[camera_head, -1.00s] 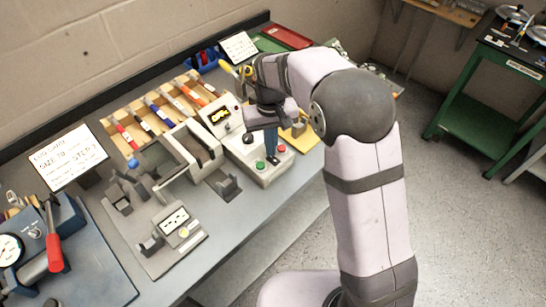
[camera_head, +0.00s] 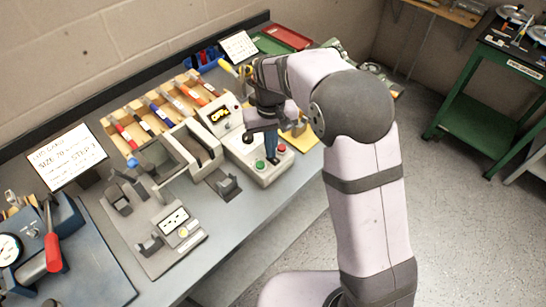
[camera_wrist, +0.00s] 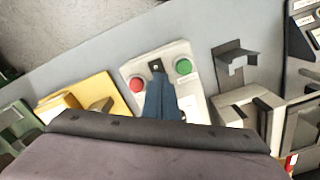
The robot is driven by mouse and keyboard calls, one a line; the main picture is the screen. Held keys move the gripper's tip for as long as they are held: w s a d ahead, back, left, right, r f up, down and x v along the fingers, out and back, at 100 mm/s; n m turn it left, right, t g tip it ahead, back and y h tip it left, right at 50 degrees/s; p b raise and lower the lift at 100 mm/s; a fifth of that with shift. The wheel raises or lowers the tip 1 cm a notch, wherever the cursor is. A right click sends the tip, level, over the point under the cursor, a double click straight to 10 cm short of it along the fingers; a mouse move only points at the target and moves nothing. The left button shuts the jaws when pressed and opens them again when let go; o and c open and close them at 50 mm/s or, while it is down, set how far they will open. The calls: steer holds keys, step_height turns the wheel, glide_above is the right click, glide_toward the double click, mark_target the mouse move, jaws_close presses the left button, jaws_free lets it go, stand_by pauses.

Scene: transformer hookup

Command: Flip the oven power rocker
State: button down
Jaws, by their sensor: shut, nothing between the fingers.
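The pale oven control box (camera_head: 236,137) stands on the bench with a lit yellow display, a green button (camera_head: 260,166) and a red button (camera_head: 281,148). In the wrist view the red button (camera_wrist: 137,84) and green button (camera_wrist: 183,66) flank a small black rocker (camera_wrist: 156,66) on the box's front part. My gripper (camera_head: 273,159) points down over that part, its blue fingers shut and empty. In the wrist view its fingertips (camera_wrist: 158,78) are right beside the rocker and hide part of it. I cannot tell whether they touch it.
A grey open-topped fixture (camera_head: 203,143) stands left of the box. A small dark bracket (camera_head: 224,184) sits in front of it. A yellow block (camera_wrist: 92,95) is close beside the box in the wrist view. A rack of coloured tubes (camera_head: 150,117) is behind. Bare bench lies in front.

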steer(key=shift+s+f, duration=0.1)
steer(key=shift+f, duration=0.2)
steer(key=shift+r, duration=0.1)
step_height(320, 180, up, 7)
steer(key=p, duration=0.6)
stand_by(0.5)
stand_by(0.3)
